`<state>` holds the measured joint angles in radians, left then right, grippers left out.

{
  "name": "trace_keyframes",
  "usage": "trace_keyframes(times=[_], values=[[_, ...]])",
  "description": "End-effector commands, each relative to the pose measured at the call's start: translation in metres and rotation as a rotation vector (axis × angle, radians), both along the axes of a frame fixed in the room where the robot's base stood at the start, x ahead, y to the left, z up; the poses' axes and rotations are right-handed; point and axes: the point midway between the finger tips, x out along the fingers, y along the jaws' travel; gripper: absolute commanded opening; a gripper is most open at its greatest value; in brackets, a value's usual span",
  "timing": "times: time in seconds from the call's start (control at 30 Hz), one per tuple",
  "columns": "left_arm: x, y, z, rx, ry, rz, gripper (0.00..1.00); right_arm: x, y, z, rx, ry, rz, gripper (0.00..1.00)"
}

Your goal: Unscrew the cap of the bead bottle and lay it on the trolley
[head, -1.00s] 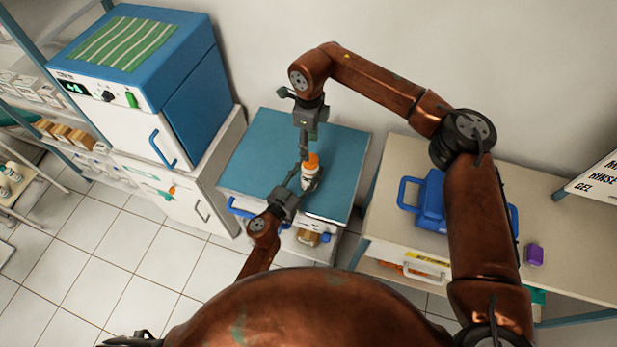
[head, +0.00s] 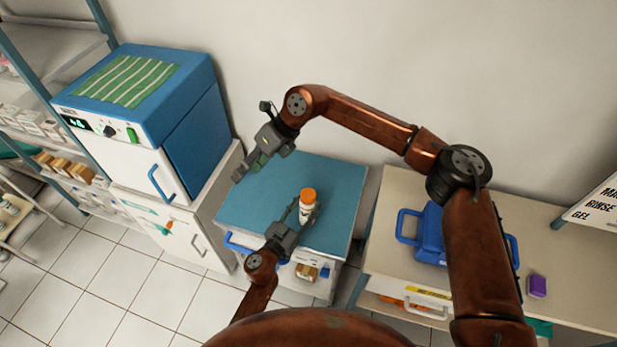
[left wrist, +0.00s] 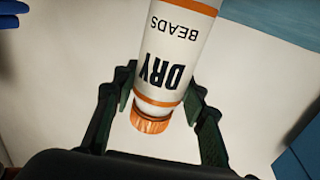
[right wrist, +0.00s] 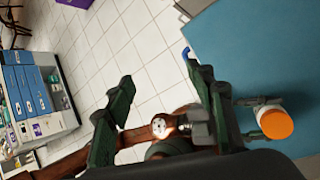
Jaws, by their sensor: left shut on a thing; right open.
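The bead bottle (head: 307,207) is white with orange bands and "DRY BEADS" lettering; it also shows in the left wrist view (left wrist: 174,55). Its orange ridged cap (left wrist: 151,118) is on the neck and shows on top in the head view (head: 308,194). My left gripper (head: 300,212) is shut on the bottle near its neck, over the blue-topped trolley (head: 270,190). I cannot tell whether the bottle's base touches the trolley. My right gripper (head: 240,172) is open and empty, left of the bottle. The cap (right wrist: 276,122) lies outside its fingers (right wrist: 162,88) in the right wrist view.
A blue and white cabinet unit (head: 185,130) stands left of the trolley. A beige counter (head: 395,200) with a blue case (head: 430,235) and a purple box (head: 537,286) is at right. The trolley's back and left top are clear.

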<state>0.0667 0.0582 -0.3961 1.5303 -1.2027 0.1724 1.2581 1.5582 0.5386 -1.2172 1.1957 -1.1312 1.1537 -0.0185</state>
Motion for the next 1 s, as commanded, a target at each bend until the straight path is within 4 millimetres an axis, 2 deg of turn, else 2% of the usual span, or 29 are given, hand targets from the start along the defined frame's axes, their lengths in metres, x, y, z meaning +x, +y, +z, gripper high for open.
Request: trace_keyframes(times=[0.03,0.1,0.3,0.47,0.5,0.63,0.73,0.83,0.93,1.0], values=[[-0.001,0.002,-0.009,0.007,0.012,0.004,0.00,-0.001,0.015,0.015,0.073,0.043,-0.049,0.50],[-0.001,0.002,-0.009,0.007,0.012,0.004,0.00,-0.001,0.036,0.041,0.184,0.116,-0.126,0.50],[-0.001,0.003,-0.009,0.007,0.012,0.005,0.00,0.014,0.079,0.124,0.487,0.383,-0.372,0.50],[-0.001,0.003,-0.009,0.007,0.013,0.005,0.00,0.046,0.092,0.191,0.721,0.664,-0.600,0.50],[-0.001,0.003,-0.009,0.007,0.013,0.005,0.00,0.057,0.091,0.206,0.777,0.745,-0.662,0.50],[-0.001,0.003,-0.009,0.007,0.013,0.005,0.00,0.102,0.080,0.245,0.948,1.037,-0.883,0.50],[-0.001,0.003,-0.009,0.007,0.013,0.005,0.00,0.143,0.063,0.260,1.065,1.286,-1.072,0.50],[-0.001,0.003,-0.009,0.007,0.013,0.005,0.00,0.182,0.040,0.258,1.160,1.535,-1.270,0.50],[-0.001,0.003,-0.010,0.007,0.013,0.005,0.00,0.216,0.014,0.239,1.233,1.781,-1.483,0.50],[-0.001,0.003,-0.010,0.007,0.013,0.005,0.00,0.235,-0.003,0.217,1.271,1.944,-1.640,0.50]])
